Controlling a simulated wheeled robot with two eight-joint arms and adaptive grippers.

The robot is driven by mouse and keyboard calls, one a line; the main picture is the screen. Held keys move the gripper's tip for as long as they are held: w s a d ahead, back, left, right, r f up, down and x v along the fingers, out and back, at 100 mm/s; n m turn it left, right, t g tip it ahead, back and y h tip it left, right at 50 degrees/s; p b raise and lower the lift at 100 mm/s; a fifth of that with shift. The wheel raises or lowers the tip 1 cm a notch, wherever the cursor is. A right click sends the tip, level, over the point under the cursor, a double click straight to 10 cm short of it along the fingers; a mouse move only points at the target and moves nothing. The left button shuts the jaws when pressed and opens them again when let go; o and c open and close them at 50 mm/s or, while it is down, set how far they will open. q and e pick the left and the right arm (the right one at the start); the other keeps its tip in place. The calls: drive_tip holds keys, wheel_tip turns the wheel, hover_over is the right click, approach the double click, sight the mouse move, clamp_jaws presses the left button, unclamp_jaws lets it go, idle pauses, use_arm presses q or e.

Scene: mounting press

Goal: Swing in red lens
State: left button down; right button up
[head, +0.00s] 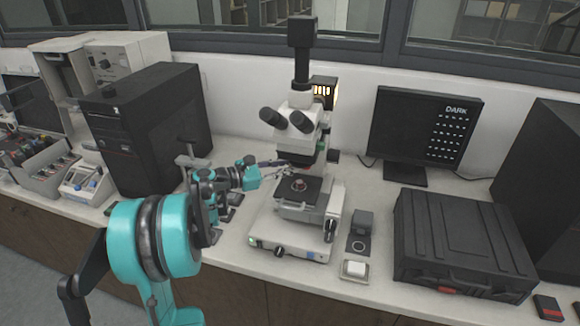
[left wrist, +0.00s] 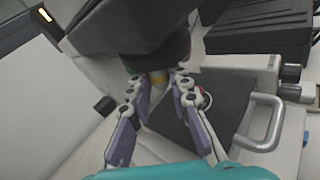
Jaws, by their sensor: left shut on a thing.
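The microscope (head: 303,122) stands at the back of the bench, with its lens turret low under the head. A small red part (head: 333,155), perhaps the red lens, shows at the right of the turret. My left gripper (head: 287,165) reaches in from the left under the microscope head. In the left wrist view, its fingertips (left wrist: 163,82) are on both sides of a lens with a tan-yellow band (left wrist: 158,77), closed on it below the dark turret. The lens's own colour mark is mostly hidden there. My right gripper is not in view.
The dark stage plate (head: 312,188) with a small round red-rimmed piece (head: 298,184) lies just below the gripper. A black case (head: 460,240) and a monitor (head: 425,128) stand to the right. A black computer tower (head: 150,125) stands at left.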

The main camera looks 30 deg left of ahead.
use_arm(q)
drive_tip(key=m+g+h+p, duration=0.1)
drive_tip(key=w+a+m+g+h+p, duration=0.1)
drive_tip(key=m+g, duration=0.1)
drive_tip(key=r+m+g+h+p, duration=0.1)
drive_tip(key=m, duration=0.1)
drive_tip(key=shift+w+a+g, duration=0.2)
drive_tip(key=shift+w+g, duration=0.1)
drive_tip(key=shift+g, duration=0.1)
drive_tip(key=shift+w+a+m+g+h+p, duration=0.1)
drive_tip(key=shift+w+m+g+h+p, duration=0.15)
drive_tip(key=shift+m+g+p, duration=0.4)
drive_tip(key=shift+w+a+m+g+h+p, duration=0.1)
drive_tip(key=shift+m+g+h+p, duration=0.2)
drive_tip(key=shift+m+g, duration=0.35)
drive_tip(key=shift+w+m+g+h+p, duration=0.25)
drive_tip(key=shift+m+g+p, duration=0.2)
drive_tip(key=shift+g, duration=0.45)
drive_tip(key=c, duration=1.4)
unclamp_jaws()
drive_tip(key=v, duration=0.7)
drive_tip(key=shift+a, duration=0.2)
drive_tip(key=shift+r, duration=0.1)
